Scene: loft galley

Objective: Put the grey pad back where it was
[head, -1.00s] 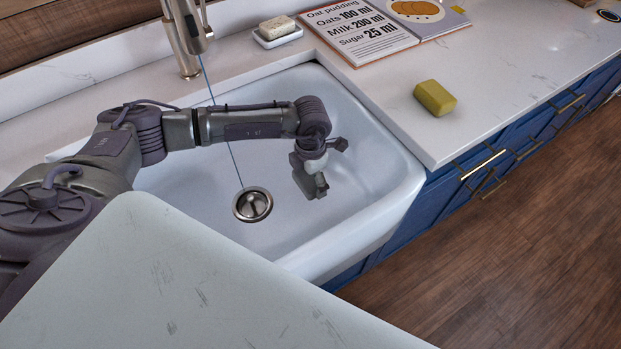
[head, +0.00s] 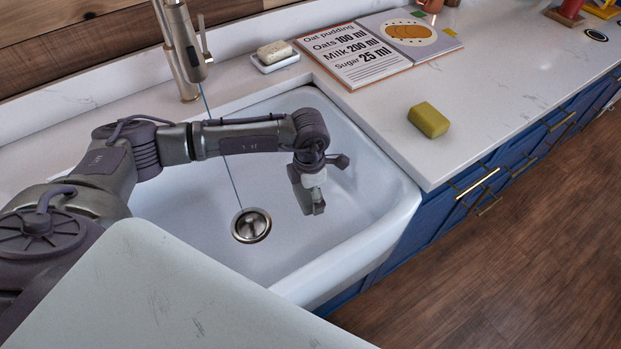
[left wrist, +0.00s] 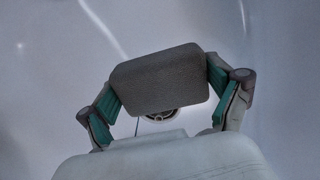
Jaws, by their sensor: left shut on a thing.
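The grey pad (left wrist: 158,82) shows in the left wrist view as a dark grey rounded slab between the two teal-padded fingers of my left gripper (left wrist: 165,95). The gripper is shut on the pad. In the head view my left gripper (head: 312,197) points down over the right part of the white sink (head: 205,205), to the right of the drain (head: 251,225). I cannot clearly tell the pad from the fingers there. My right gripper is not in view.
A yellow-green sponge (head: 429,120) lies on the counter (head: 480,105) right of the sink. An open recipe book (head: 355,55) lies behind it. A soap dish (head: 275,63) with a pale block stands behind the sink, near the faucet (head: 181,50). A thin blue line runs from faucet to drain.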

